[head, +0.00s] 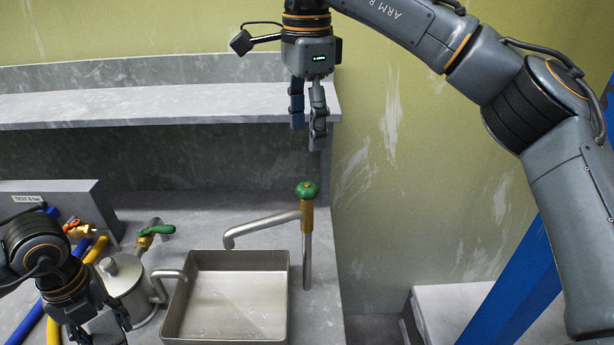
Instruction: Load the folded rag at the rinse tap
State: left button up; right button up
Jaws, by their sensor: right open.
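The tap with a green knob (307,190) on a brass body stands at the right of the metal basin (288,300), its spout reaching left over the basin's back edge. I see no folded rag in this view. My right gripper (308,122) hangs pointing down above the tap, in front of the shelf's right end; it is open, with nothing between its fingers. My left gripper (98,333) is low at the bottom left, beside a metal pot. Its fingertips run to the frame's bottom edge, so its opening and any content are hidden.
A grey box (60,199) with yellow and blue hoses is at the left. A stone shelf (150,105) runs along the wall. A blue post (525,275) stands right.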

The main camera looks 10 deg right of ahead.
aim_at(307, 184)
pick_arm(q)
jog(key=shift+r+p, duration=0.85)
jog(key=shift+r, duration=0.05)
pick_arm(e)
notch_tip(307, 184, down, 11)
jog(key=shift+r, duration=0.1)
jog(key=shift+c, duration=0.5)
jog(key=c, duration=1.1)
pick_arm(q)
jog(key=shift+f+b, duration=0.5)
pick_arm(e)
jog(key=shift+m, duration=0.6)
jog(key=o, duration=1.2)
